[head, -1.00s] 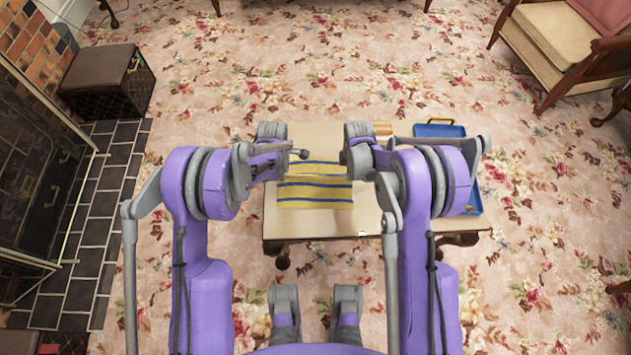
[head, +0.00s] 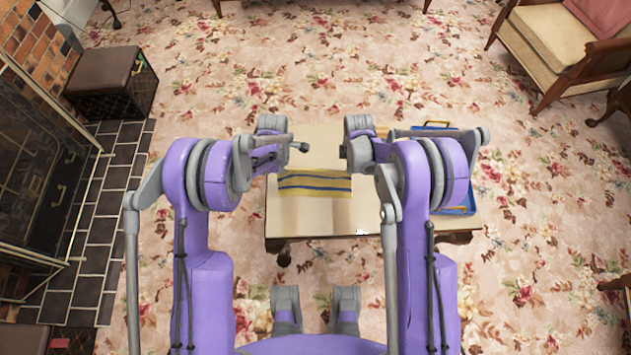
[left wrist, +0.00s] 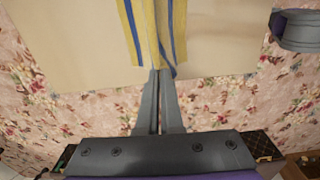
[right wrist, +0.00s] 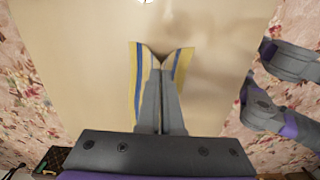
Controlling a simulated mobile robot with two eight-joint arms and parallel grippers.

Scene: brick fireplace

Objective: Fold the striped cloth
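The striped cloth (head: 315,184), yellow with blue stripes, lies on the low cream table and shows as a narrow band between my arms in the head view. In the left wrist view the cloth (left wrist: 150,28) runs up from the fingertips of my left gripper (left wrist: 156,73), whose fingers are nearly together on its edge. In the right wrist view the cloth (right wrist: 138,85) is pinched and bent around the fingertips of my right gripper (right wrist: 158,72).
The table (head: 310,222) has bare room in front of the cloth. A small white item (head: 360,232) is near its front edge. A blue tray-like thing (head: 458,209) is at the table's right, partly behind my right arm. An armchair (head: 560,50) stands at the back right.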

